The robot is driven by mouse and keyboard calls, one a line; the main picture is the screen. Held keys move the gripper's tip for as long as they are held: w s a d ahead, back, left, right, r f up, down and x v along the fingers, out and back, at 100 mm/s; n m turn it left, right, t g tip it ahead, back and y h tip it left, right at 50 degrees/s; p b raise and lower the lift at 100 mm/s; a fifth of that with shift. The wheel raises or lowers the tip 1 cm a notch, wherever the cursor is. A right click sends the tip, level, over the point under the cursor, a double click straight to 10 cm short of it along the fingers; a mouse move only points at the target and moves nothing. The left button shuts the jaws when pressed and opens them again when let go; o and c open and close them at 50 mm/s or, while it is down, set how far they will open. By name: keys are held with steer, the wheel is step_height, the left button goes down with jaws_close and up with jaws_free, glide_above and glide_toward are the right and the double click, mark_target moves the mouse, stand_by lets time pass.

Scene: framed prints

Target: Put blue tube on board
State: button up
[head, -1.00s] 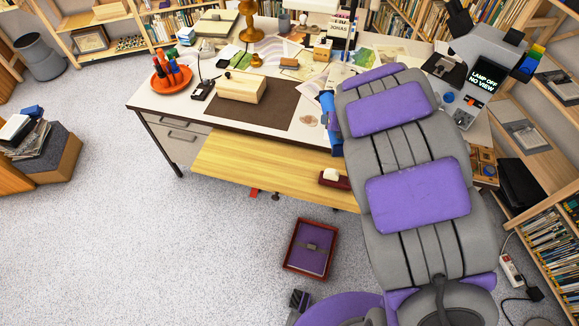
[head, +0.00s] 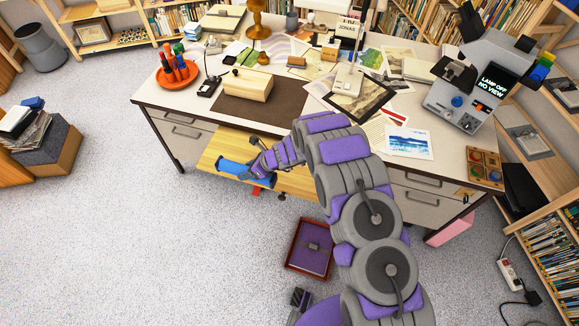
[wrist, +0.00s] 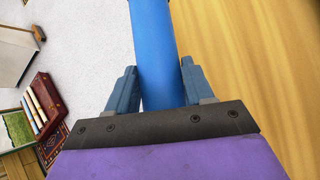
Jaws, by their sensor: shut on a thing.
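The blue tube (head: 234,169) lies crosswise in my gripper (head: 257,171), near the front edge of the pale wooden board (head: 216,147) that juts out from the desk. In the wrist view my gripper (wrist: 158,68) is shut with one finger on each side of the tube (wrist: 153,35). The board's wood grain (wrist: 250,60) fills the right of that view, with floor on the left. I cannot tell whether the tube touches the board. My arm hides the board's right part.
The desk behind holds a pale wooden box (head: 248,85), an orange tray of tubes (head: 178,74) and a dark-framed print (head: 360,98). A red-rimmed purple tray (head: 310,248) lies on the floor in front. Open floor extends to the left.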

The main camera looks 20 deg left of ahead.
steer(key=shift+s+f, duration=0.3)
steer(key=shift+f, duration=0.1)
steer(key=shift+d+n+g, duration=0.25)
steer(key=shift+n+g, duration=0.05)
steer(key=w+d, duration=0.1)
steer(key=d, duration=0.1)
steer(key=w+d, duration=0.2)
steer(key=shift+w+d+f+b, duration=0.15)
steer(key=shift+d+f+b, duration=0.1)
steer(key=shift+b, duration=0.15)
steer(key=b, duration=0.2)
glide_above(288, 169)
steer(key=a, duration=0.1)
steer(key=shift+s+a+f, duration=0.15)
steer(key=shift+s+f, duration=0.3)
steer(key=shift+f, duration=0.15)
steer(key=shift+w+d+r, duration=0.15)
steer(key=shift+w+d, duration=0.15)
steer(key=shift+d, duration=0.4)
step_height(288, 169, down, 3)
steer(key=shift+w+d+f+b, duration=0.1)
steer(key=shift+f+b, duration=0.1)
steer(key=shift+b, duration=0.15)
steer(key=shift+f, duration=0.2)
steer(key=shift+a, duration=0.3)
steer(key=o, duration=1.2)
steer(key=shift+d+r, duration=0.1)
steer(key=shift+d, duration=0.15)
steer(key=shift+o, duration=0.2)
